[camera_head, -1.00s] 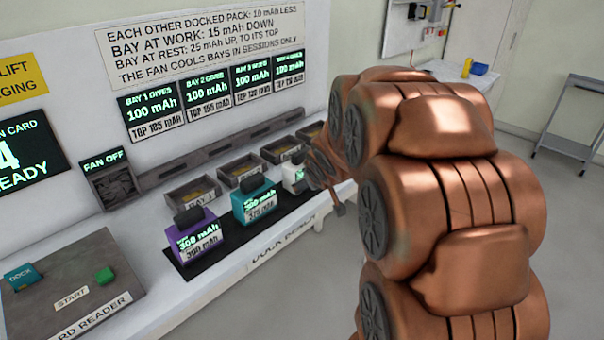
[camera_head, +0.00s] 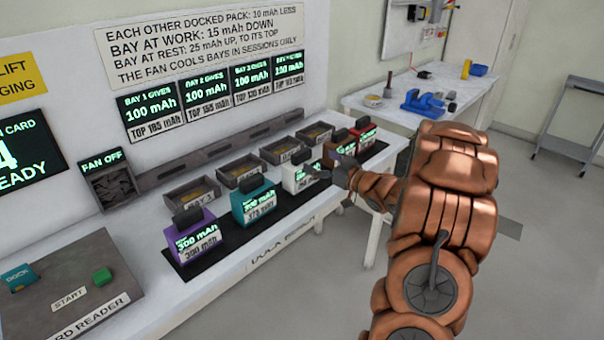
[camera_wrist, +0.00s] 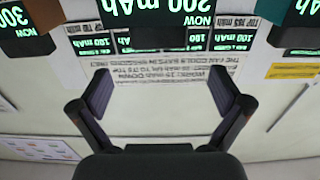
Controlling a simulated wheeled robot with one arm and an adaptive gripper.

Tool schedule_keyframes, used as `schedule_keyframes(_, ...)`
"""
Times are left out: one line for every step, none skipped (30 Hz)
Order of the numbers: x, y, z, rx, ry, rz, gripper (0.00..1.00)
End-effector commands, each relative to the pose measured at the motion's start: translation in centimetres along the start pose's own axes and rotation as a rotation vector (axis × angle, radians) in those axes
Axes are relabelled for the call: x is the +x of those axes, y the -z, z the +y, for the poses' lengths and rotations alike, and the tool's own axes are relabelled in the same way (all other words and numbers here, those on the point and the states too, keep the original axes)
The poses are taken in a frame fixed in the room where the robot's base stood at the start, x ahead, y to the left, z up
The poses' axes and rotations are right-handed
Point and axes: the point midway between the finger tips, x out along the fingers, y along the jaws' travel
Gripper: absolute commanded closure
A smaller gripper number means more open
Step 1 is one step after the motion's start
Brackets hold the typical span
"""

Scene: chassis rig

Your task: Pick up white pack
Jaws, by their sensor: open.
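The white pack (camera_head: 293,181) stands upright on the black strip of the bench, between a teal pack and a brown pack. It has a dark display with green text and a dark top. In the wrist view, which is upside down, its display (camera_wrist: 172,38) shows at the top middle and reads 200 mAh. My gripper (camera_head: 326,174) is just right of the white pack in the head view. In the wrist view my gripper (camera_wrist: 162,92) is open, its fingers wide apart with nothing between them. I cannot tell whether it touches the pack.
A teal pack (camera_head: 254,206) and a purple pack (camera_head: 194,242) stand left of the white one. A brown pack (camera_head: 338,150) and a red pack (camera_head: 366,134) stand right. Empty bays (camera_head: 238,175) lie behind them. A card reader (camera_head: 75,285) is at front left.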

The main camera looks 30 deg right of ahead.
Motion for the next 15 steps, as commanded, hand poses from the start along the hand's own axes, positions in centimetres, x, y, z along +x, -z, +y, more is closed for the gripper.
schedule_keyframes(0.1, 0.0, 0.0, 0.003, 0.004, 0.006, 0.0)
schedule_keyframes(0.3, 0.1, 0.0, 0.004, 0.006, 0.008, 0.0)
schedule_keyframes(0.6, 0.1, -0.1, 0.004, 0.007, 0.009, 0.0)
schedule_keyframes(0.8, 0.1, -0.1, 0.003, 0.008, 0.009, 0.0)
schedule_keyframes(1.1, 0.1, -0.1, 0.003, 0.008, 0.009, 0.0)
schedule_keyframes(1.5, 0.1, -0.1, 0.002, 0.008, 0.008, 0.0)
schedule_keyframes(1.8, 0.2, -0.1, 0.002, 0.008, 0.008, 0.0)
schedule_keyframes(2.0, 0.2, -0.1, 0.001, 0.008, 0.009, 0.0)
schedule_keyframes(2.3, 0.2, -0.1, 0.001, 0.007, 0.009, 0.0)
schedule_keyframes(2.5, 0.2, -0.1, 0.001, 0.006, 0.009, 0.0)
schedule_keyframes(2.6, 0.2, -0.1, 0.001, 0.006, 0.009, 0.0)
schedule_keyframes(2.9, 0.2, -0.1, 0.0, 0.007, 0.009, 0.0)
schedule_keyframes(3.1, 0.2, -0.1, 0.0, 0.007, 0.009, 0.0)
schedule_keyframes(3.4, 0.2, -0.1, 0.0, 0.008, 0.009, 0.0)
schedule_keyframes(3.8, 0.2, -0.1, 0.0, 0.008, 0.009, 0.0)
